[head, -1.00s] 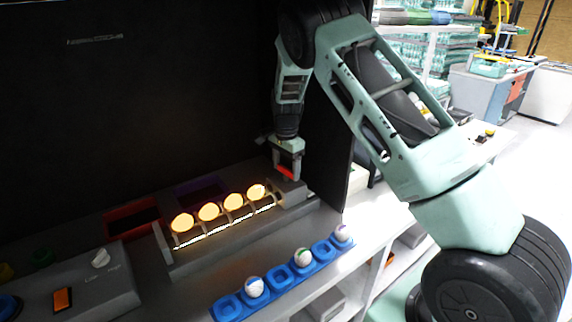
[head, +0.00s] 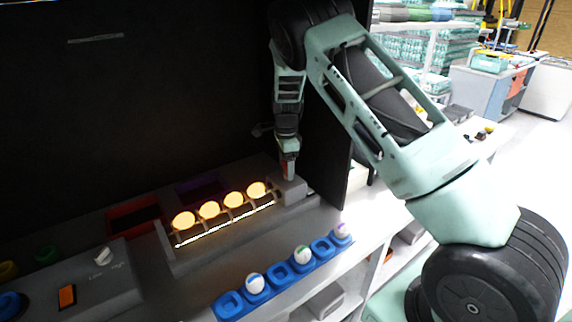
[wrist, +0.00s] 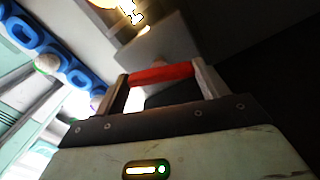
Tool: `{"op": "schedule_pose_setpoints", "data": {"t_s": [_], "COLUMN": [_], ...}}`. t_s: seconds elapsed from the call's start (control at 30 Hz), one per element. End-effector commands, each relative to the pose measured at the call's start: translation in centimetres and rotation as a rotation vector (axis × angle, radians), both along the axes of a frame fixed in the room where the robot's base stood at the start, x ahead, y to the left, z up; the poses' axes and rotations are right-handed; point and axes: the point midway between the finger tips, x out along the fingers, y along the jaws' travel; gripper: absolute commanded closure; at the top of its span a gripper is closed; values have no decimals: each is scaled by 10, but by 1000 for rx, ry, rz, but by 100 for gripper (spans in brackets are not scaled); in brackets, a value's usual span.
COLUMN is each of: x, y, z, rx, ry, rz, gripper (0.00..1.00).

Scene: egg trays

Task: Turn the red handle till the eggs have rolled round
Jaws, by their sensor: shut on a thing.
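My gripper (head: 288,171) points down over the grey block at the right end of the lit egg rack. In the wrist view the red handle (wrist: 160,74) lies between my two fingers, and they are shut on it. In the head view the gripper mostly hides the handle. Several glowing orange eggs (head: 209,210) sit in a row on the lit rack (head: 222,230), left of the gripper. One egg also shows at the top of the wrist view (wrist: 104,3).
A blue tray (head: 229,306) with several cups stands in front, holding white marked eggs (head: 255,283). A control box with a white knob (head: 103,257) and orange switch (head: 67,296) is at left. Red (head: 134,218) and purple (head: 203,190) bins lie behind the rack. A dark panel (head: 328,170) stands close right.

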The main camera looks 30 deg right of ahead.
Motion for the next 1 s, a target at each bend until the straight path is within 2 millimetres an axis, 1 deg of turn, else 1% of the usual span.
{"op": "schedule_pose_setpoints", "data": {"t_s": [0.23,0.27,0.3,0.33,0.6,0.73,0.87,1.0], "x": [1,1,1,1,1,0,1,0], "y": [-2,-2,-2,-2,-1,-1,0,-1], "z": [2,2,2,2,1,0,-1,-2], "rx": [-4,-4,-3,-3,-1,-1,0,1], "ry": [-5,-6,-5,-5,-2,-2,-2,-2], "rz": [0,0,0,0,3,44,161,350], "gripper": [50,22,11,5,5,5,5,5]}}
